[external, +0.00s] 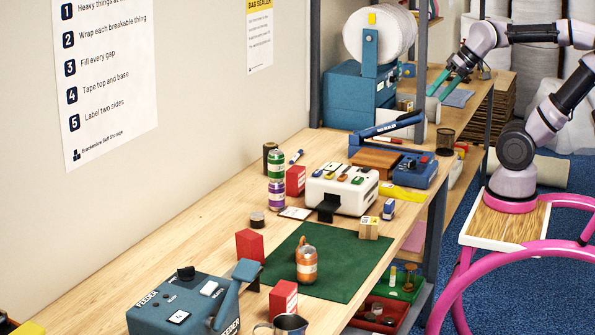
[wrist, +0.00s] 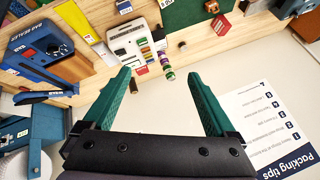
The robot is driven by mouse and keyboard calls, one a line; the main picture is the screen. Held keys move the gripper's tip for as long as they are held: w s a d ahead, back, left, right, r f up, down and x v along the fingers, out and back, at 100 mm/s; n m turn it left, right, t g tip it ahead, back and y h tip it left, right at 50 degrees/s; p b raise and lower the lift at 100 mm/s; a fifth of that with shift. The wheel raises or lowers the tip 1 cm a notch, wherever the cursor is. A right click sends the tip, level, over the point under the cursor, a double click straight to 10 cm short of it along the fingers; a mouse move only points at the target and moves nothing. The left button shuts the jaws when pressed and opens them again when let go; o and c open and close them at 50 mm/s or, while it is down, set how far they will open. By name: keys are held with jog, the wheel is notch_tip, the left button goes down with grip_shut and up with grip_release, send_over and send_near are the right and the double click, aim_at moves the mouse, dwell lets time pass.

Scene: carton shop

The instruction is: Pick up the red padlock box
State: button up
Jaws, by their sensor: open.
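Several red boxes stand on the long wooden bench, and I cannot read which one is the padlock box. In the external view one red box (external: 295,181) is left of the white machine, another red box (external: 249,245) is at the left edge of the green mat, and a third red box (external: 283,300) is at the mat's near edge. The wrist view shows a red box (wrist: 221,26) beside the mat and part of another (wrist: 141,70). My gripper (external: 438,86) is open and empty at the far end of the bench, well away from these boxes. Its green fingers (wrist: 158,76) are spread.
A white machine (external: 343,190), a blue sealer (external: 410,168) and a blue feeder (external: 183,305) stand on the bench. Cans (external: 276,180) stand near the wall. Bare bench lies along the wall.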

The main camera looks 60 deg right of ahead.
jog(key=w+a+m+g+y, duration=0.1)
jog(key=w+a+g+y, duration=0.1)
jog(key=w+a, duration=0.5)
jog(key=w+a+m+g+y, duration=0.1)
jog(key=w+a+y, duration=0.3)
jog(key=a, duration=0.6)
jog(key=m+g+y, duration=0.4)
jog(key=m+y, duration=0.1)
jog(key=m, duration=0.6)
send_over(288, 282)
notch_tip(288, 282, down, 29)
jog(key=shift+r, duration=0.2)
jog(key=shift+a+f, duration=0.1)
jog(key=shift+f, duration=0.3)
notch_tip(288, 282, down, 6)
jog(key=shift+f, duration=0.2)
jog(key=shift+x, duration=1.5)
